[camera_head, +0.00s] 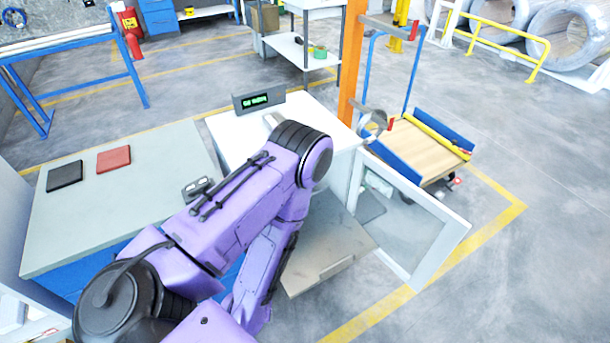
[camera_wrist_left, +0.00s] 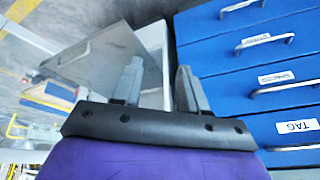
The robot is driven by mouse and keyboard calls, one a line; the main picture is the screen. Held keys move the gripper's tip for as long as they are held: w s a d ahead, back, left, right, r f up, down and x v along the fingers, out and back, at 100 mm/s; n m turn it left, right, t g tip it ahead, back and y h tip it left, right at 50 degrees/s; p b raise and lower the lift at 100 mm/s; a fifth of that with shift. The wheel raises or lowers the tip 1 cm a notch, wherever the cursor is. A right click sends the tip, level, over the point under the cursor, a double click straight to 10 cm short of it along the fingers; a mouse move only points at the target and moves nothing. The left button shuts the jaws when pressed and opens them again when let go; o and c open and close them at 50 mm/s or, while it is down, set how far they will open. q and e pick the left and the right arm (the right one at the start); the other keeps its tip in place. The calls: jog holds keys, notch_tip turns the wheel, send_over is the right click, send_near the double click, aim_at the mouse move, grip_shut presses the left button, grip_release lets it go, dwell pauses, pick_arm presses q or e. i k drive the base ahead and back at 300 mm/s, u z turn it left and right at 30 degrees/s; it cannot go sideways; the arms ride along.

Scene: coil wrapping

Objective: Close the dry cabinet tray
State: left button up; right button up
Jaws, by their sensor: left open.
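The dry cabinet is white, and its top (camera_head: 235,140) shows behind my left arm in the head view. The grey tray (camera_head: 325,250) is pulled out at its front, to the right of my forearm. The tray also shows at upper left in the left wrist view (camera_wrist_left: 95,58). The cabinet's glazed door (camera_head: 405,225) stands open to the right of the tray. My left gripper (camera_wrist_left: 158,80) is open and empty in the wrist view, its fingers apart, between the tray side and blue drawers. In the head view its fingers are hidden behind my arm. My right gripper is not in view.
Blue drawers (camera_wrist_left: 265,75) with metal handles stand close on the right in the wrist view. A grey worktop (camera_head: 120,205) holds a black pad (camera_head: 65,176) and a red pad (camera_head: 114,159). A trolley (camera_head: 425,150) stands beyond the door. Floor right of the door is clear.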

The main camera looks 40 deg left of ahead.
aim_at(330, 240)
jog(key=u, duration=0.6)
jog(key=i, duration=0.55)
jog(key=u, duration=1.05)
jog(key=k, duration=0.75)
jog(key=z, duration=0.6)
jog(key=i, duration=0.45)
jog(key=u, duration=0.05)
